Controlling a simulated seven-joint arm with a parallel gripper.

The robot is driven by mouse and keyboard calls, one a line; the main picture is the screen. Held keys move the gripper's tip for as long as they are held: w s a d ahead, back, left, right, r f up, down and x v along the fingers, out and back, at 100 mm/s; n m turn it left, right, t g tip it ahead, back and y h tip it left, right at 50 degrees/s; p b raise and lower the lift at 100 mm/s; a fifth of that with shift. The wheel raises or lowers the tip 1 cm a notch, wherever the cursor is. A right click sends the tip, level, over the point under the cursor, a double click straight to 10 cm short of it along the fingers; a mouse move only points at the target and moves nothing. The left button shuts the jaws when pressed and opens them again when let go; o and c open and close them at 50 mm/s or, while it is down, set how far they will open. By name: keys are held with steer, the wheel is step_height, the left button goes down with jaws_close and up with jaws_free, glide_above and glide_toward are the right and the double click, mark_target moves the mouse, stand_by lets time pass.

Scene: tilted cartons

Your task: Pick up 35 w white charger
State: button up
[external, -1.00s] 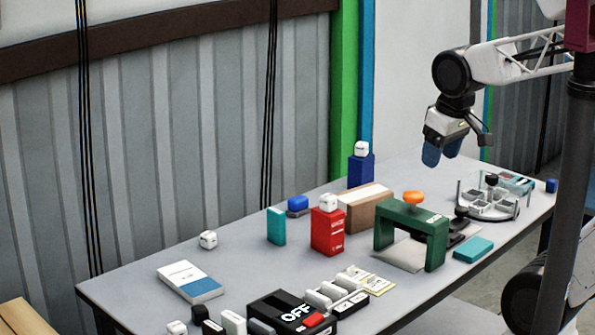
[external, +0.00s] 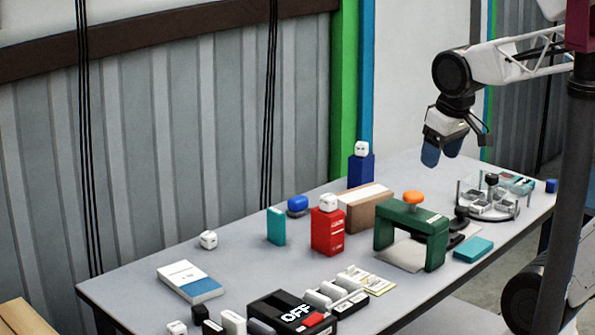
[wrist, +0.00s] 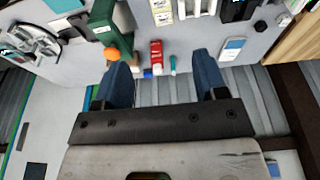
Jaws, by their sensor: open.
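Several small white charger-like cubes are in the external view. One white cube (external: 361,148) sits on a tall blue box (external: 361,172). Another white cube (external: 328,202) sits on a red box (external: 327,236). A third white cube (external: 208,239) lies on the table near the back edge, and another (external: 177,328) is at the bottom edge. Their labels are too small to read, so I cannot tell which is 35 W. My gripper (external: 443,152) is open and empty, high above the table's right part. Its two blue fingers are apart in the wrist view (wrist: 161,66).
A green arch (external: 427,221) with an orange knob stands mid-table, beside a brown box (external: 372,212). A glass-like rack (external: 490,207) is at the right. A black OFF box (external: 272,310) and white adapters crowd the front. The table's left-middle has free room.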

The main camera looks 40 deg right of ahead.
stand_by(0.3)
steer(key=w+a+f+m+g+y, duration=0.1)
steer(key=w+a+f+m+y, duration=0.15)
steer(key=w, duration=0.85)
steer(key=w+a+f+m+g+y, duration=0.1)
steer(key=w+m+g+y, duration=0.15)
steer(key=w, duration=0.85)
steer(key=w+a+f+m+g+y, duration=0.1)
steer(key=w+a+f+m+y, duration=0.15)
steer(key=w, duration=0.85)
steer(key=w+f+m+y, duration=0.1)
steer(key=w+f+m, duration=0.1)
steer(key=w+f, duration=0.4)
steer(key=w+f+m+y, duration=0.25)
steer(key=w+f, duration=0.25)
steer(key=w, duration=0.4)
steer(key=m+y, duration=0.3)
steer(key=m, duration=0.2)
glide_toward(209, 240)
steer(key=shift+w+a+r+t, duration=0.15)
steer(key=shift+w+a+t, duration=0.1)
steer(key=shift+w+a, duration=0.3)
steer(key=shift+w+d+f, duration=0.1)
steer(key=shift+w+f, duration=0.15)
steer(key=shift+x, duration=1.25)
